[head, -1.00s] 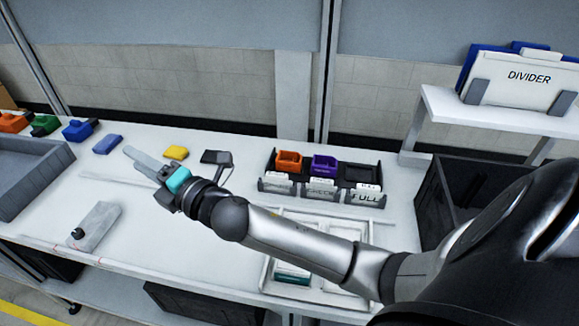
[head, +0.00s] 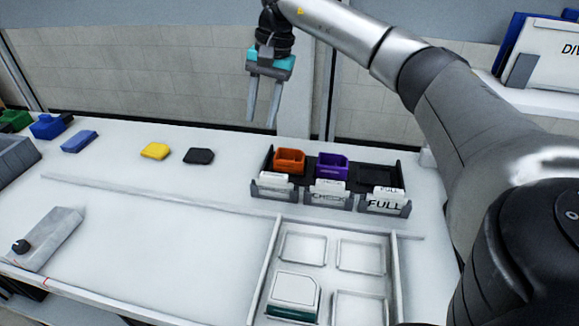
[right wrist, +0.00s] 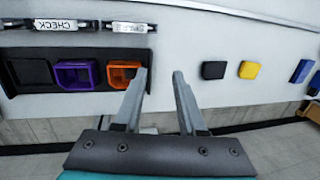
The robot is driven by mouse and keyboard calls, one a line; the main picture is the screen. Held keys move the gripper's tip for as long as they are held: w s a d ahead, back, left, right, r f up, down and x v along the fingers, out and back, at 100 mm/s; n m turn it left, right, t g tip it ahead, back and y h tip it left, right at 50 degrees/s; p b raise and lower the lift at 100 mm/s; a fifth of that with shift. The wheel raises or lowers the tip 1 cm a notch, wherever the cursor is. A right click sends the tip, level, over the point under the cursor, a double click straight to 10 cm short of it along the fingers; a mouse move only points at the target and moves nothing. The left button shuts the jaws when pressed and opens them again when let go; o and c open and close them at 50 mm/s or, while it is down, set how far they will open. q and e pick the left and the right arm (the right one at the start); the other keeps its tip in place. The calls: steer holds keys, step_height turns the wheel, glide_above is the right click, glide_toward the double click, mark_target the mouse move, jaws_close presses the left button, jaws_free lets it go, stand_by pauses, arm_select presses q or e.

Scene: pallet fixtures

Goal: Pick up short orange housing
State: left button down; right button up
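The short orange housing (head: 289,161) is an open-topped orange box in the left slot of a black rack (head: 348,184). It also shows in the right wrist view (right wrist: 123,64), just left of my fingers. My right gripper (head: 262,124) points down, open and empty, above and behind the rack's left end. In the right wrist view its two fingers (right wrist: 162,73) are spread with nothing between them. A purple housing (head: 332,160) sits in the middle slot, and the right slot looks empty. My left gripper is not in view.
Yellow (head: 155,151) and black (head: 199,156) pieces lie left of the rack, with blue pieces (head: 79,141) farther left. A white tray (head: 392,262) holding a pale block with a green base stands in front. The table's middle is clear.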

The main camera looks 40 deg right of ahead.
steer(key=s+d+r+g+h, duration=0.1)
steer(key=s+d+r+h, duration=0.15)
steer(key=d, duration=0.55)
steer(key=b, duration=0.3)
glide_above(304, 156)
steer(key=a, duration=0.2)
step_height(304, 156, down, 7)
steer(key=shift+s+d+f+y+b, duration=0.1)
steer(key=shift+d+f+y+b, duration=0.1)
steer(key=shift+f, duration=0.4)
steer(key=shift+s+d+f+y+b, duration=0.1)
steer(key=shift+f+b, duration=0.1)
steer(key=shift+f, duration=0.4)
steer(key=shift+w+f, duration=0.1)
steer(key=shift+f, duration=0.55)
steer(key=shift+d+f+b, duration=0.3)
steer(key=shift+f+b, duration=0.15)
steer(key=shift+f, duration=0.25)
steer(key=shift+d+f+b, duration=0.25)
steer(key=shift+f+b, duration=0.15)
steer(key=shift+f, duration=0.25)
steer(key=shift+f+b, duration=0.4)
steer(key=shift+f, duration=0.75)
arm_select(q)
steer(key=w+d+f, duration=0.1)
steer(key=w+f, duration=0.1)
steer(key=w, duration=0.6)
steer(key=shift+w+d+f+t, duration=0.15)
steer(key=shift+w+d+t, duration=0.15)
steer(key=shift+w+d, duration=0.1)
